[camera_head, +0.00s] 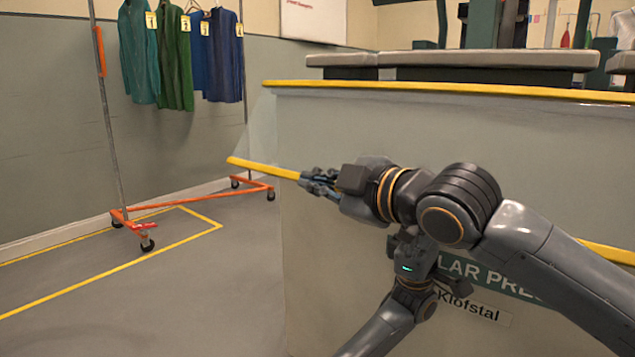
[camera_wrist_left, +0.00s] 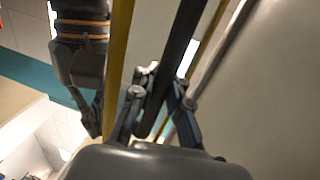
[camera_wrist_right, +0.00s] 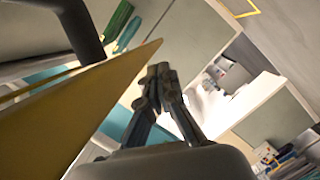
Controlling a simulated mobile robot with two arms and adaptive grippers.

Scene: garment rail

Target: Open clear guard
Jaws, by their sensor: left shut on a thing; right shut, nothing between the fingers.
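The clear guard (camera_head: 258,135) is a see-through panel at the front of the press, with a yellow lower edge (camera_head: 262,167) sloping down to the right. My right gripper (camera_head: 312,181) is shut and empty, overlapping that edge in the head view. In the right wrist view its closed fingers (camera_wrist_right: 162,78) sit beside the yellow edge (camera_wrist_right: 75,110). My left gripper (camera_wrist_left: 160,92) is shut around a dark bar (camera_wrist_left: 178,45) beside the yellow strip (camera_wrist_left: 118,50). In the head view my right arm hides the left gripper. The right gripper also shows in the left wrist view (camera_wrist_left: 92,115).
The press has a yellow top edge (camera_head: 430,87) and grey padded boards (camera_head: 480,62) above it. A garment rail (camera_head: 190,200) with several garments stands at the left, on orange legs with casters. Floor at the left, marked with yellow tape (camera_head: 120,268), is mostly clear.

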